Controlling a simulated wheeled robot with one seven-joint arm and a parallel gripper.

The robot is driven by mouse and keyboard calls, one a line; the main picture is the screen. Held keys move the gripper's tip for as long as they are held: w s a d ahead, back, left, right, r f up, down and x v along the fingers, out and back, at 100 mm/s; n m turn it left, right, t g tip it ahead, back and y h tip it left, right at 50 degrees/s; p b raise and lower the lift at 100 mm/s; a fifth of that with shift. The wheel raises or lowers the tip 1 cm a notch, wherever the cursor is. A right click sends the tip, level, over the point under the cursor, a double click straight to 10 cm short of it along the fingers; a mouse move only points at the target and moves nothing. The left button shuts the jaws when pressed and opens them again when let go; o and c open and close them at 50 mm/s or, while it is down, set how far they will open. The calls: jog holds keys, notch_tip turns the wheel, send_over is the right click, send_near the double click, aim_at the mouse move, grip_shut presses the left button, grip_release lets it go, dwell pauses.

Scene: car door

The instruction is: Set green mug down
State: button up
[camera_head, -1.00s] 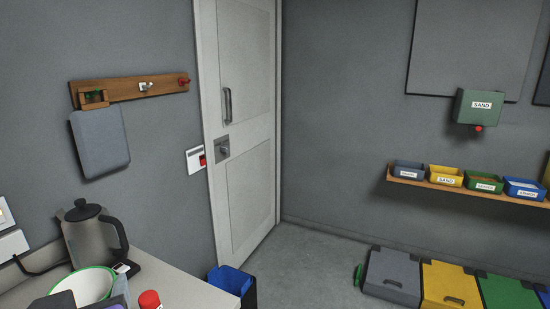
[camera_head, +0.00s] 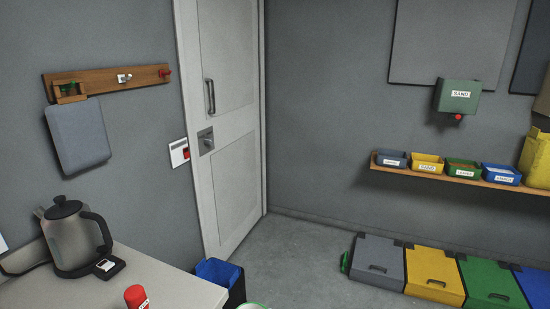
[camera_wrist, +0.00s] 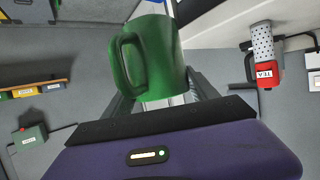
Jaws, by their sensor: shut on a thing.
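The green mug (camera_wrist: 160,55) is large in the upper middle of the wrist view, with its handle on the left. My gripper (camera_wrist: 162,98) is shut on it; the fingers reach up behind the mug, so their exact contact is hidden. In the head view only a sliver of the mug's white and green rim (camera_head: 252,306) shows at the bottom edge, right of the counter (camera_head: 185,285). My gripper is out of the head view. No surface shows touching the mug.
A kettle (camera_head: 75,240) and a red labelled tin (camera_head: 137,298) stand on the counter. A blue bin (camera_head: 222,280) stands on the floor beside it. Coloured floor boxes (camera_head: 378,265) and a shelf of small trays (camera_head: 480,182) line the right wall. Floor before the door (camera_head: 228,130) is clear.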

jog(key=s+d+f+m+h, duration=0.1)
jog(key=s+d+f, duration=0.3)
jog(key=d+f, duration=0.6)
jog(key=s+d+f+m+h, duration=0.2)
jog(key=s+d+f, duration=0.3)
jog(key=d+f, duration=0.4)
jog(key=d+h, duration=0.1)
jog(key=d, duration=0.4)
jog(key=shift+d+f+m+t, duration=0.3)
jog(key=shift+d+f+t, duration=0.05)
jog(key=shift+t, duration=0.05)
